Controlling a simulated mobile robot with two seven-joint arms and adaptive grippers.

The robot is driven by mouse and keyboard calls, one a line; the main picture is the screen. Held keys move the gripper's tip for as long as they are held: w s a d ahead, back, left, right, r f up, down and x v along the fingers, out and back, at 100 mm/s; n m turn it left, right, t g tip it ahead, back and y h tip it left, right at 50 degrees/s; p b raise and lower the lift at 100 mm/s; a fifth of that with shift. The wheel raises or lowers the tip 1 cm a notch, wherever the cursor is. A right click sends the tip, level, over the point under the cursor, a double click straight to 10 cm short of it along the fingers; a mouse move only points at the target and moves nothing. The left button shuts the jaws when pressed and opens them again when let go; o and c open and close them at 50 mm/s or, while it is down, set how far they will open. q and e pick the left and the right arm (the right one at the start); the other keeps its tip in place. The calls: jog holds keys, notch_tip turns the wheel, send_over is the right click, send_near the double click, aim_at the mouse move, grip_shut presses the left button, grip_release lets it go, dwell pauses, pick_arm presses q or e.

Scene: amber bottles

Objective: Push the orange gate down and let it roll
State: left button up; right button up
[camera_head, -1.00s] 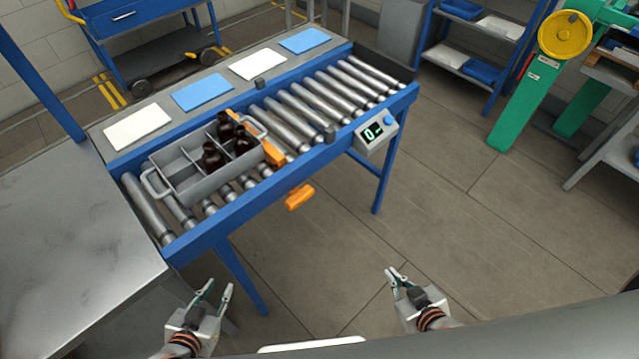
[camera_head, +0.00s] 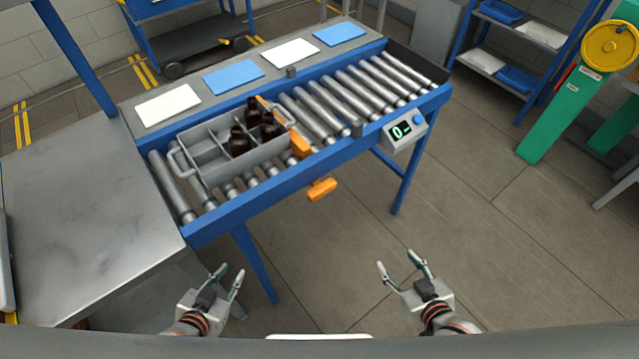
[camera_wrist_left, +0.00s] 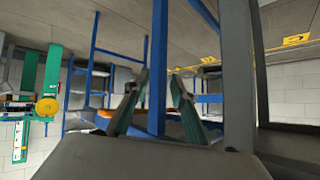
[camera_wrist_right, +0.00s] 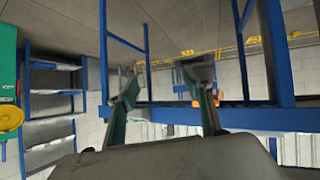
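The orange gate (camera_head: 300,143) stands across the rollers, right against the right end of a grey crate (camera_head: 207,151). An orange handle (camera_head: 322,189) sticks out below the conveyor's front rail, on the gate's side. The crate holds several dark amber bottles (camera_head: 240,141) in its right compartments. My left gripper (camera_head: 228,276) is open and empty, in front of and below the conveyor. My right gripper (camera_head: 396,264) is open and empty, further right, also apart from the conveyor. Both wrist views show spread fingers with nothing between them.
The roller conveyor (camera_head: 345,103) has free rollers right of the gate, ending at a dark stop. A counter box (camera_head: 404,131) with a green display sits on its front rail. A steel table (camera_head: 75,215) adjoins on the left. Blue and white mats (camera_head: 233,77) lie behind.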

jog(key=o, duration=0.6)
jog(key=w+a+y+b, duration=0.1)
jog(key=w+a, duration=0.1)
jog(key=w+a+r+t+y+b, duration=0.1)
jog(key=w+a+b, duration=0.1)
jog(key=w, duration=0.1)
jog(key=w+a+n+t+b, duration=0.1)
jog(key=w+a, duration=0.1)
jog(key=shift+w+a+r+y, duration=0.15)
jog(key=shift+w+r+y, duration=0.2)
jog(key=shift+r+y, duration=0.05)
jog(key=shift+c, duration=0.2)
jog(key=n+t+y+b, duration=0.1)
jog(key=n+y+b, duration=0.1)
jog(key=y+b, duration=0.4)
send_near(325, 193)
jog(key=w+a+h, duration=0.1)
jog(key=w+a, duration=0.1)
jog(key=shift+w+a+f+b, duration=0.1)
jog(key=shift+w+a+b, duration=0.35)
jog(key=shift+b, duration=0.35)
jog(key=shift+w+a, duration=0.15)
jog(key=shift+w, duration=0.15)
jog(key=x, duration=0.5)
jog(key=shift+w+a+r, duration=0.25)
jog(key=shift+w+r, duration=0.05)
jog(key=shift+w+a+b, duration=0.3)
jog(key=shift+w+a, duration=0.1)
jog(key=shift+w, duration=0.15)
